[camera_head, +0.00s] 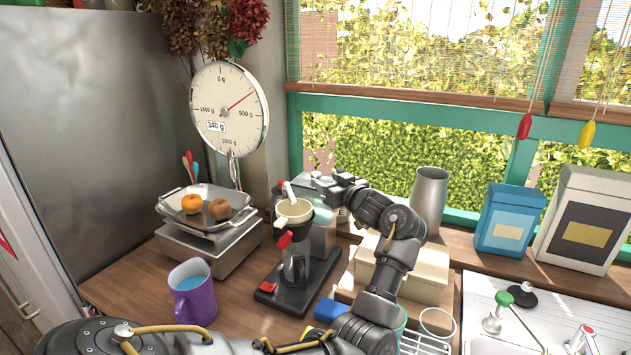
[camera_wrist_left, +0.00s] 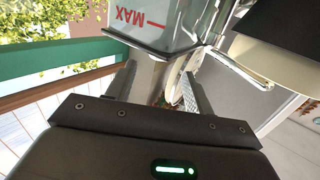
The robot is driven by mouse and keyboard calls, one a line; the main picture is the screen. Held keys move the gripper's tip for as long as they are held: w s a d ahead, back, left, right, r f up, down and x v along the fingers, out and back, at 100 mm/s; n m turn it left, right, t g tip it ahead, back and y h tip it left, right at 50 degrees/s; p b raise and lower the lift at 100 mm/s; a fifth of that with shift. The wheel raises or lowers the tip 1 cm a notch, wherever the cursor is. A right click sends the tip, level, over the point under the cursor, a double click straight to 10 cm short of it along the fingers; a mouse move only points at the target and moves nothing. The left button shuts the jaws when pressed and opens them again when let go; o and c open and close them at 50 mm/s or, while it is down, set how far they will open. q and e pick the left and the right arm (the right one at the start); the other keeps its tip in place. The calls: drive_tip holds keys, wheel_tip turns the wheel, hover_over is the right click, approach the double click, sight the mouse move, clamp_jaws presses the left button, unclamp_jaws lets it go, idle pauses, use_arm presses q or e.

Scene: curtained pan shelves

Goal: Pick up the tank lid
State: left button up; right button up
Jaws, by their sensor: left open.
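The coffee maker (camera_head: 325,228) stands on the wooden counter, with its cream filter holder (camera_head: 294,211) in front. My left gripper (camera_head: 322,183) is over the top of its rear tank part. In the left wrist view the clear tank (camera_wrist_left: 155,22) with an upside-down MAX mark is close ahead. My left gripper also shows there (camera_wrist_left: 158,78), with its two fingers apart and a pale curved edge visible beyond them. I cannot clearly make out the tank lid; the gripper covers much of the tank's top. My right gripper is not in view.
A purple mug (camera_head: 193,297) and a scale (camera_head: 207,248) with orange fruit stand to the left. A metal cylinder (camera_head: 429,198), a blue box (camera_head: 508,218) and a white box (camera_head: 585,222) stand by the window. Cream boxes (camera_head: 425,284) sit beside my left arm.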

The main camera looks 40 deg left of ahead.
sight(318, 175)
use_arm(q)
drive_tip(key=p+x, duration=0.2)
drive_tip(key=x, duration=0.3)
drive_tip(key=shift+f, duration=0.1)
drive_tip(key=shift+d, duration=0.25)
drive_tip(key=shift+c, duration=1)
drive_tip(key=c, duration=0.9)
